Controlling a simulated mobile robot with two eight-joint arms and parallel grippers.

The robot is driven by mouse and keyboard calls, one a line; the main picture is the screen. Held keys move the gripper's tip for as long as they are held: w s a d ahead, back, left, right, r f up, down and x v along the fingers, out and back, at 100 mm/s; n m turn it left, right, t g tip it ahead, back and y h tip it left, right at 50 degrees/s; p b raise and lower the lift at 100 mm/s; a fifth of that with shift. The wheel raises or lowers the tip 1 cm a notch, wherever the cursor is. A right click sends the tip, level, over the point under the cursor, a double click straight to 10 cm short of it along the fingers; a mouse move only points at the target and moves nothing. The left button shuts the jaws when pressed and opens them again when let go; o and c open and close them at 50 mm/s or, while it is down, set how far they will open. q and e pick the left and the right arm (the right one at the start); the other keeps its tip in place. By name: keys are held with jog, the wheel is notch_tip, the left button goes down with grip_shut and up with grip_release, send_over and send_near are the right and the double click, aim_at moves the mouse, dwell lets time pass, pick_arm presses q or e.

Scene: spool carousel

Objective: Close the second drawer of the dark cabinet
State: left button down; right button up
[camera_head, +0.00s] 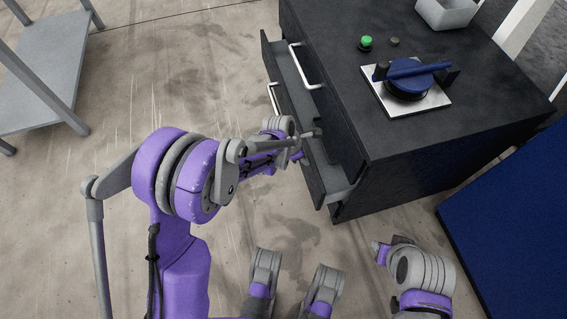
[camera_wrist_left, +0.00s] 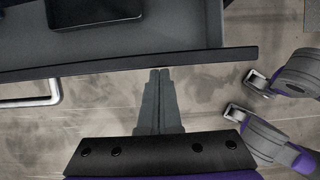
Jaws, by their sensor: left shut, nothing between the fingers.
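The dark cabinet (camera_head: 420,130) stands right of centre in the head view. Its second drawer (camera_head: 317,180) is pulled out to the left, with its grey inside showing and a silver handle (camera_head: 273,97) on its front. My left gripper (camera_head: 316,133) is at this drawer's front, partly covering it. In the left wrist view the shut, empty fingers (camera_wrist_left: 160,72) point at the drawer's dark front edge (camera_wrist_left: 215,60). I cannot tell whether they touch it. The drawer handle (camera_wrist_left: 45,96) is to their left. My right gripper is not clearly visible.
The drawer above, with a silver handle (camera_head: 306,68), looks shut. On the cabinet top are a green button (camera_head: 366,42), a blue-handled device on a plate (camera_head: 408,80) and a grey bin (camera_head: 447,12). A blue panel (camera_head: 515,225) is at right, a grey table (camera_head: 45,75) at left.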

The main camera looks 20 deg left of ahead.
pick_arm(q)
jog(key=shift+w+d, duration=0.45)
jog(key=shift+d, duration=0.25)
jog(key=shift+w+d, duration=0.4)
jog(key=shift+d, duration=0.25)
jog(key=shift+w+d, duration=0.45)
jog(key=shift+d, duration=0.25)
